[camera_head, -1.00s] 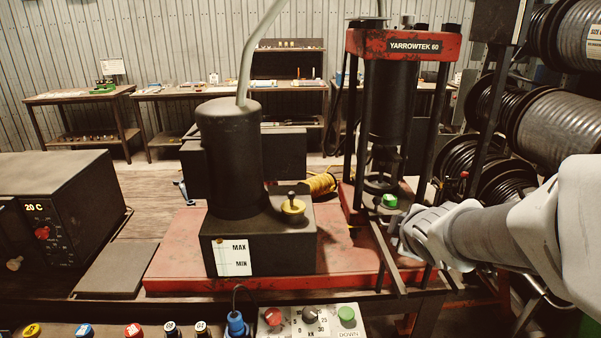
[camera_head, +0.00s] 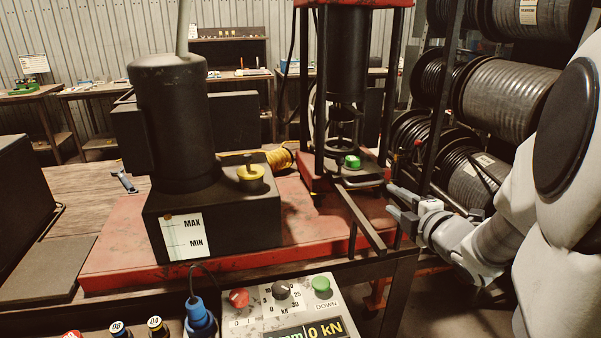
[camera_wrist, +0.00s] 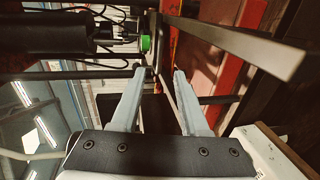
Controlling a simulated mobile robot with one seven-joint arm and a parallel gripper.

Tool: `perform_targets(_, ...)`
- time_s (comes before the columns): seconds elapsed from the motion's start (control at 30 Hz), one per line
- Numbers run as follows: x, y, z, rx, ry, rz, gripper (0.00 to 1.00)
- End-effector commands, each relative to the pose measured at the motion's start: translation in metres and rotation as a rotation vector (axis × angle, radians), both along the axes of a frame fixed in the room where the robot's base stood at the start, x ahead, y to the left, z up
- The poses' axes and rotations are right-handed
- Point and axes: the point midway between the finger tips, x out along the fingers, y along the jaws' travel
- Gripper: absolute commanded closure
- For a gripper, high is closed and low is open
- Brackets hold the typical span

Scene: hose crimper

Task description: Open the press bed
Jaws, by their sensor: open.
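The press (camera_head: 348,60) is a black cylinder between dark posts, its red top cut off by the head view. At its foot is the bed (camera_head: 358,180), a dark plate with a green-topped piece (camera_head: 352,162) on it; the green also shows in the wrist view (camera_wrist: 145,43). A dark rail (camera_head: 360,220) runs forward from the bed. My gripper (camera_head: 393,203) is open and empty at the bed's right front side. In the wrist view my gripper (camera_wrist: 160,74) has a dark bar end (camera_wrist: 150,73) near its fingertips; I cannot tell whether they touch.
A black tank (camera_head: 168,120) with a yellow cap (camera_head: 250,175) stands left of the press on a red base (camera_head: 115,265). A control box (camera_head: 285,305) is in front. Hose reels (camera_head: 510,95) stand close behind my arm on the right.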

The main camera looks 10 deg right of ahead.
Motion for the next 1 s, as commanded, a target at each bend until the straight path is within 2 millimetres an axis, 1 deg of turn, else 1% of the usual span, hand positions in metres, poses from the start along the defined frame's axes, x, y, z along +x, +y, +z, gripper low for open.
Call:
perform_targets(0.03,0.012,0.001,-0.005,0.002,0.003,0.004,0.55)
perform_targets(0.3,0.069,0.004,-0.016,0.002,0.002,0.003,0.55)
perform_targets(0.5,0.103,0.005,-0.023,0.002,0.001,0.002,0.55)
perform_targets(0.6,0.115,0.004,-0.025,0.002,0.001,0.000,0.55)
perform_targets(0.7,0.122,0.005,-0.027,0.001,0.001,0.000,0.55)
perform_targets(0.83,0.126,0.005,-0.027,0.001,0.001,-0.001,0.55)
perform_targets(1.0,0.126,0.005,-0.027,0.001,0.001,-0.001,0.55)
